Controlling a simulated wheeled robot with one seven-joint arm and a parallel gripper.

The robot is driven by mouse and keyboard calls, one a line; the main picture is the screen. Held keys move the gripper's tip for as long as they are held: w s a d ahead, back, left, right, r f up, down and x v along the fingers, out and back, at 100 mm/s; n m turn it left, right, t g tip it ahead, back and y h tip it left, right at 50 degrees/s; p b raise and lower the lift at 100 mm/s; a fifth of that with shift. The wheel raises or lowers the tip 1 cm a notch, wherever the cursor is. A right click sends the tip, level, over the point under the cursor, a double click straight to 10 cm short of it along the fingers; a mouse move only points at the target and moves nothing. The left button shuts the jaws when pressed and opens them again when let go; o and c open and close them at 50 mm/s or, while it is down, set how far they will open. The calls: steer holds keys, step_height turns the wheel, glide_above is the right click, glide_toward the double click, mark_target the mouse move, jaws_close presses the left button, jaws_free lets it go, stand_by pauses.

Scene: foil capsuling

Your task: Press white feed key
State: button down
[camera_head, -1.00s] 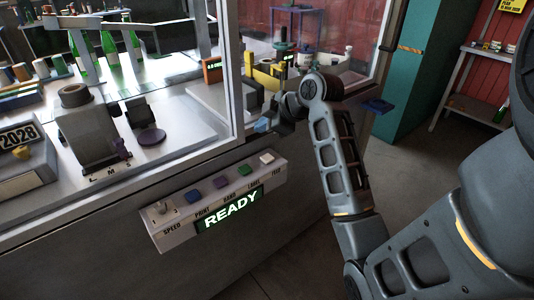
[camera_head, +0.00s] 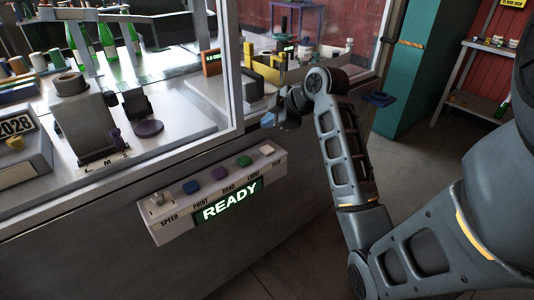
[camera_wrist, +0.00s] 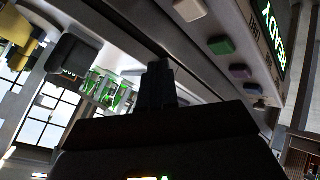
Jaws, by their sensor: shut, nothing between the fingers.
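The white feed key (camera_head: 267,149) is the rightmost key on the sloping control panel (camera_head: 180,223), above the label FEED. It also shows at the top of the wrist view (camera_wrist: 190,9), partly cut by the frame edge. My gripper (camera_wrist: 160,70) is shut and empty, with its dark fingers together in the middle of the wrist view. The key lies above and to the right of the fingertips there, with a visible gap. In the head view my gripper is mostly hidden by my wrist, just above and right of the panel's right end. The panel display reads READY.
Green (camera_head: 243,160), purple (camera_head: 219,173) and blue (camera_head: 192,188) keys and a speed knob (camera_head: 156,200) sit left of the white key. A window post (camera_head: 229,70) and the machine bench stand behind. Open floor lies in front of the panel.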

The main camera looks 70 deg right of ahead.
mark_target(269, 150)
steer(key=shift+f+b, duration=1.7)
steer(key=shift+f, duration=1)
steer(key=shift+f+b, duration=0.3)
steer(key=shift+f, duration=0.1)
steer(key=shift+f+b, duration=0.45)
steer(key=shift+f, duration=0.1)
stand_by(0.4)
steer(key=shift+r, duration=0.1)
steer(key=shift+r+p, duration=0.8)
steer(key=shift+r, duration=0.1)
step_height(269, 150, up, 5)
steer(key=p, duration=0.4)
